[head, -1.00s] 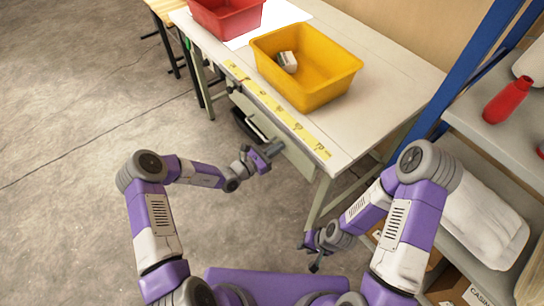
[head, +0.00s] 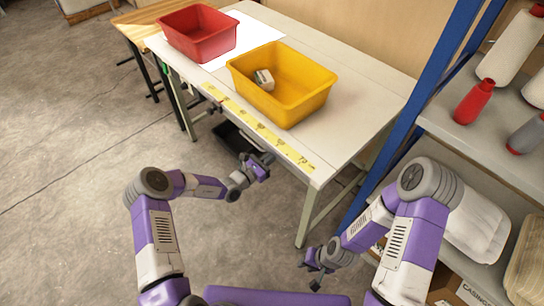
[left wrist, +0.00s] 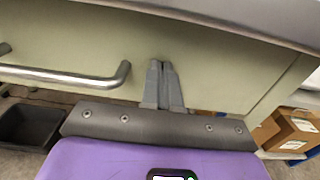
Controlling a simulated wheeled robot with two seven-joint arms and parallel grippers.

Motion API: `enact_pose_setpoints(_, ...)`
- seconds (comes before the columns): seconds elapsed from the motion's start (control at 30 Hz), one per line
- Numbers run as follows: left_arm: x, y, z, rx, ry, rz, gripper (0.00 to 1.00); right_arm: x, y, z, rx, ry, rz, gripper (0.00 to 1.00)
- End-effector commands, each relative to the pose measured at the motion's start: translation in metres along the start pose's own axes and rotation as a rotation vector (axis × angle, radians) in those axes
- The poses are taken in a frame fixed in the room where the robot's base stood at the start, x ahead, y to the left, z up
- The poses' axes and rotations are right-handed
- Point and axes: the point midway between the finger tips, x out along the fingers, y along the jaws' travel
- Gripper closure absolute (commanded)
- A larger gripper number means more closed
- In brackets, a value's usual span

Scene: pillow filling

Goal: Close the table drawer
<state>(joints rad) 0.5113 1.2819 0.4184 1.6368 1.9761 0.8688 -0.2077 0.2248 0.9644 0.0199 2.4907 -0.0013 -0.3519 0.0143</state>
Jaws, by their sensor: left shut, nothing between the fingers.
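The table (head: 365,105) stands ahead with yellow measuring tape along its front edge. In the left wrist view the pale green drawer front (left wrist: 215,75) fills the middle, with a metal bar handle (left wrist: 80,77) at left. My left gripper (left wrist: 163,66) is shut and empty, its fingertips at the panel right of the handle; I cannot tell if they touch. It also shows in the head view (head: 262,165) beside the table's front edge. The tabletop hides the drawer there, so any gap is unclear. My right gripper (head: 316,276) hangs low beside the shelf, away from the drawer.
A red bin (head: 198,42) and a yellow bin (head: 285,105) holding a small pale object stand on the table. A black bin (left wrist: 28,125) is below. A shelf (head: 440,122) with spools stands at right, cardboard boxes (left wrist: 285,130) low down. The floor at left is clear.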

Motion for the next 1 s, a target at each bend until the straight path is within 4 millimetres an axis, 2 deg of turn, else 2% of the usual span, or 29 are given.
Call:
enact_pose_setpoints(0.03,0.005,-0.002,0.006,0.001,-0.01,-0.004,1.0,-0.001,0.0,0.0,0.0,0.0,0.0,0.69)
enact_pose_setpoints(0.13,-0.001,-0.002,0.007,0.001,-0.01,-0.005,1.0,-0.005,-0.002,0.0,0.0,0.0,0.0,0.69)
enact_pose_setpoints(0.27,-0.018,0.001,0.007,0.0,-0.008,-0.008,1.0,-0.014,-0.005,0.001,0.0,0.0,0.0,0.69)
enact_pose_setpoints(0.5,-0.073,0.002,0.005,0.0,-0.004,-0.013,1.0,-0.028,-0.011,0.001,0.0,0.0,0.0,0.69)
enact_pose_setpoints(0.7,-0.111,0.002,0.004,0.001,-0.005,-0.014,1.0,-0.035,-0.013,0.001,0.0,0.0,0.0,0.69)
enact_pose_setpoints(0.83,-0.124,0.002,0.003,0.001,-0.005,-0.015,1.0,-0.037,-0.014,0.002,0.0,0.0,0.0,0.69)
enact_pose_setpoints(1.0,-0.13,0.002,0.002,0.001,-0.006,-0.015,1.0,-0.037,-0.014,0.002,0.0,0.0,0.0,0.69)
